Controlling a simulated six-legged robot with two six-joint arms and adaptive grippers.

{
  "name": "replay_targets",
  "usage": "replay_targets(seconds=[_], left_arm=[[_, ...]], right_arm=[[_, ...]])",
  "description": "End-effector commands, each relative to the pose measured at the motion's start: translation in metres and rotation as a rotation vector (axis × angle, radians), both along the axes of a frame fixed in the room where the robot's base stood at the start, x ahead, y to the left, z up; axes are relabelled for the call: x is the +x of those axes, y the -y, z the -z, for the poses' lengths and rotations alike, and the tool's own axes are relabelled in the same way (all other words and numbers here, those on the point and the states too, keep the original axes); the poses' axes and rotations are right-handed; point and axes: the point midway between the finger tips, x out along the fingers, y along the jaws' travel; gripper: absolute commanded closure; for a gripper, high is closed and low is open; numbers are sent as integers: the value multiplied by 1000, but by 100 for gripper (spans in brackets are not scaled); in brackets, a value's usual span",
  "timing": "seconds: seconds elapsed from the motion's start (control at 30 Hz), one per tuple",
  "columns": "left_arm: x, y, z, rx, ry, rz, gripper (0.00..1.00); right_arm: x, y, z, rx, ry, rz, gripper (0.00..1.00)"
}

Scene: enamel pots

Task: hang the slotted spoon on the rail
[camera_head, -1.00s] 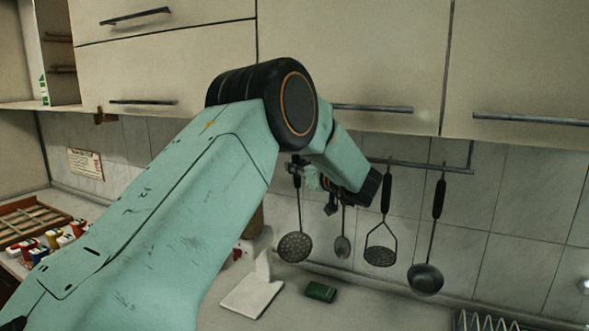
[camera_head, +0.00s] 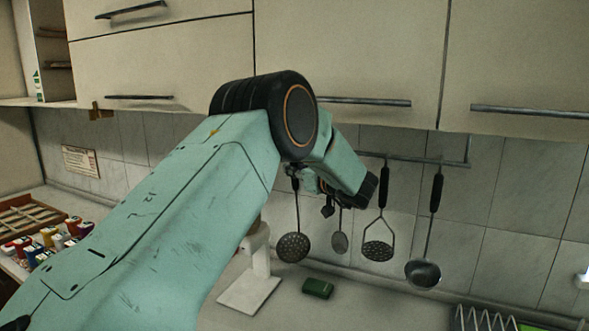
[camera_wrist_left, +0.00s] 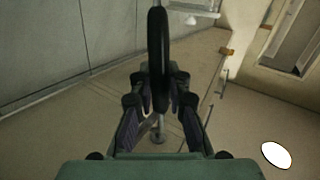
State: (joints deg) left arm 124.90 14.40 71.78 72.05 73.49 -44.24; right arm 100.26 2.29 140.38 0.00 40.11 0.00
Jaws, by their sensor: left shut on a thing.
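The slotted spoon (camera_head: 292,247), with a dark, round perforated head, hangs head down below my left gripper in the head view. My left gripper (camera_head: 297,174) is partly hidden behind my own wrist there. In the left wrist view my left gripper (camera_wrist_left: 159,92) is shut on a black handle (camera_wrist_left: 158,45), which I take to be the slotted spoon's. The rail (camera_head: 412,160) runs along the tiled wall under the cabinets. My arm hides its left part, so I cannot tell whether the spoon's top touches it. My right gripper is not in view.
A small spoon (camera_head: 340,242), a masher (camera_head: 378,250) and a ladle (camera_head: 422,273) hang to the right. A green sponge (camera_head: 318,288) lies on the counter below. Cabinets overhang the rail. Small jars (camera_head: 48,237) stand at the left.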

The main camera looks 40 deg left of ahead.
Motion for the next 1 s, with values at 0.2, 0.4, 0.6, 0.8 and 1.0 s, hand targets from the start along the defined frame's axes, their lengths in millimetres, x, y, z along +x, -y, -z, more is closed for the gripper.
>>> replay_targets(seconds=[0.2, 0.4, 0.6, 0.8, 1.0], left_arm=[[0, 0, 0, 0, 0, -1, 73], [0, 0, 0, 0, 0, -1, 58], [0, 0, 0, -1, -1, -1, 58], [-2, 11, -1, 1, -2, 1, 58], [-10, 48, -5, 3, -1, 4, 58]], right_arm=[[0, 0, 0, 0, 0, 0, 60], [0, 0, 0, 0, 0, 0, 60], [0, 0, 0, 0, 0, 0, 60], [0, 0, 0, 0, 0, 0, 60], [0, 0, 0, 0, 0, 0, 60]])
